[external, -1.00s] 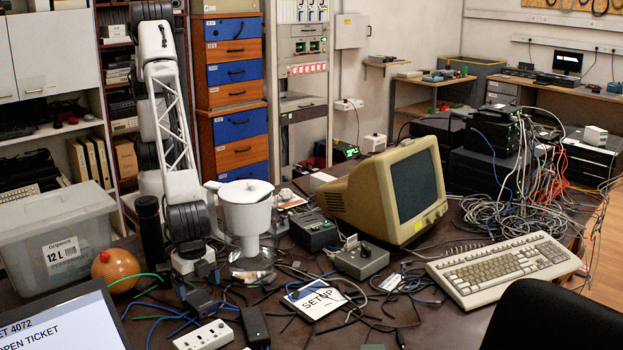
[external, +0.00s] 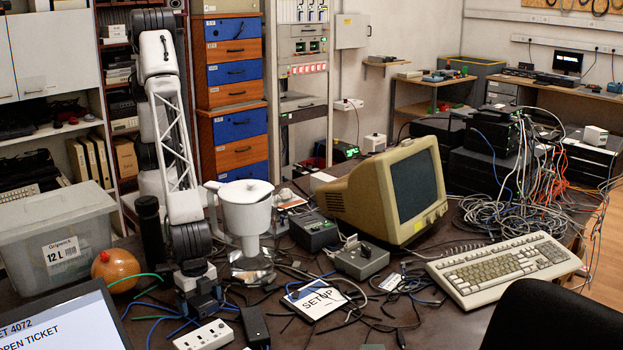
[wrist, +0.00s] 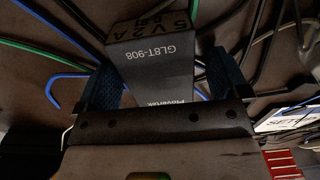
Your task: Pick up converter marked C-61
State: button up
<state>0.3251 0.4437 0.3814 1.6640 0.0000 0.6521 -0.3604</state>
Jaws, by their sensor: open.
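A dark grey converter (wrist: 155,60) lies on the table under my wrist. Its top reads "GL8T-908" and its far end face reads "5V 2A", with a second marking there too small to read surely. My gripper (wrist: 167,80) is open, with one blue-padded finger on each side of the converter. I cannot tell whether either pad touches it. In the external view my gripper (external: 200,306) is low at the table, left of the middle, and mostly hides the converter.
Several loose cables lie around the converter. A white power strip (external: 204,336) and a black adapter (external: 255,327) are close in front. A white-topped jug (external: 245,212) stands right of my arm, an orange round object (external: 116,268) to the left. A "SETUP" card (external: 316,300) lies to the right.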

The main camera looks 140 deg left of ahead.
aim_at(199, 299)
jog(key=c, duration=1.2)
jog(key=shift+o, duration=0.2)
jog(key=shift+r, duration=0.15)
jog(key=shift+r, duration=4.9)
